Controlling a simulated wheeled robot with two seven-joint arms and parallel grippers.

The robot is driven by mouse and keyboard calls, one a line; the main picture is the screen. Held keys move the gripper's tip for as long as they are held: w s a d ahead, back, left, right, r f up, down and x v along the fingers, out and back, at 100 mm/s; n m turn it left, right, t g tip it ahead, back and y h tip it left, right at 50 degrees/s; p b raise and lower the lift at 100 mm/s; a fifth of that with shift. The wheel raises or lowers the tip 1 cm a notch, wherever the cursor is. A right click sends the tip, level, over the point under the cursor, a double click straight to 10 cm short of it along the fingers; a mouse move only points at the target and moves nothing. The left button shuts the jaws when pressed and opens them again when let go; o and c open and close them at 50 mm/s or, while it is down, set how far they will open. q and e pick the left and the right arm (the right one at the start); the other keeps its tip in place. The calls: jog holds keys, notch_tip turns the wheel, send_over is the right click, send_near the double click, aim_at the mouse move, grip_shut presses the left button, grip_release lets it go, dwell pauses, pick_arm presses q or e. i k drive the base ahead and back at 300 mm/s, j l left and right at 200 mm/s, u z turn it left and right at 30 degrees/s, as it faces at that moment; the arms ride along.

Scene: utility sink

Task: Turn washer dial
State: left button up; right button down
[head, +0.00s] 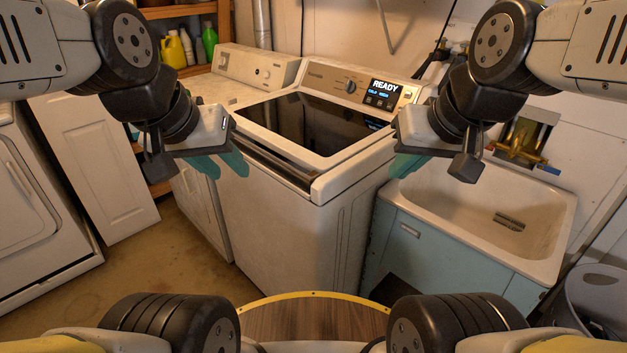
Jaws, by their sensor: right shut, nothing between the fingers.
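The white washer (285,205) stands in the middle of the head view, with a dark glass lid. Its dial (350,87) is a small round knob on the back panel, left of a lit display (384,87) that reads READY. My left gripper (222,166) has teal fingers that look apart and empty, in front of the washer's left front corner. My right gripper (403,165) is shut and empty by the washer's right side, in front of and below the dial. Neither gripper touches the dial.
A utility sink (470,215) on a blue cabinet stands right of the washer, with a brass faucet (522,140) above it. Another white appliance (255,67) stands behind left. Shelves with bottles (175,50) are farther back. The air above the washer lid is clear.

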aim_at(350, 85)
jog(key=i+l+u, duration=0.25)
jog(key=u, duration=0.2)
jog(key=i+l+u, duration=0.25)
jog(key=u, duration=0.2)
jog(key=i+l+u, duration=0.1)
jog(key=l+u, duration=0.35)
